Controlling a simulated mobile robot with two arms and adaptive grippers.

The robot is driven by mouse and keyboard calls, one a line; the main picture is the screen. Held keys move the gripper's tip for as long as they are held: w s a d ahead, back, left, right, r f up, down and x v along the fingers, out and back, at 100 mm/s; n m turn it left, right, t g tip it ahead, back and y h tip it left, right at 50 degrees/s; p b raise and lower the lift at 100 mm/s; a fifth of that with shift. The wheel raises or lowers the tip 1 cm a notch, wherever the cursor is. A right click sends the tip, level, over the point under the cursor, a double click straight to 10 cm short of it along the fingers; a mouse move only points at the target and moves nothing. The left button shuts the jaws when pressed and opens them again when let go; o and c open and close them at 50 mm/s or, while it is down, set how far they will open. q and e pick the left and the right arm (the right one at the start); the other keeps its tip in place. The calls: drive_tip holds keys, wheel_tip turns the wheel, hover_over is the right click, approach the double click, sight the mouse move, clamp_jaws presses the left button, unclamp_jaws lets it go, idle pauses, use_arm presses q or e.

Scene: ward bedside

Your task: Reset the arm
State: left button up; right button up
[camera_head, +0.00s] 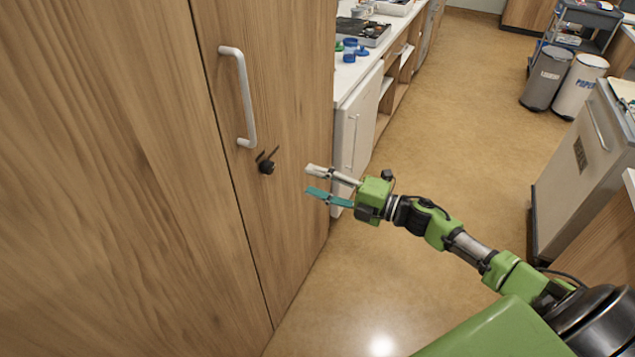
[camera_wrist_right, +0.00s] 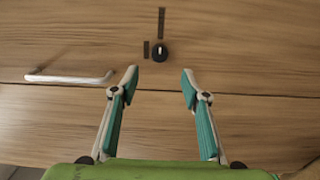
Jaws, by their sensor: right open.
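My right gripper (camera_head: 318,181) is open and empty, in front of the wooden cabinet door. Its arm comes in from the lower right of the head view. The gripper's two fingers, white and teal, are spread apart in the right wrist view (camera_wrist_right: 160,80). A small black knob (camera_head: 266,166) sits on the cabinet door, to the left of the fingertips in the head view. In the right wrist view the knob (camera_wrist_right: 160,52) lies beyond the gap between the fingers, and the fingers are apart from it. My left gripper is not in view.
The tall wooden cabinet (camera_head: 110,180) fills the left, with a white bar handle (camera_head: 243,98). A white counter (camera_head: 358,72) holds bottles and trays behind it. A grey cabinet (camera_head: 588,160) stands at right, with two bins (camera_head: 547,78) farther back. The tan floor (camera_head: 450,120) between is clear.

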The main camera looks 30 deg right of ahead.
drive_tip(key=shift+f, duration=0.1)
idle(0.4)
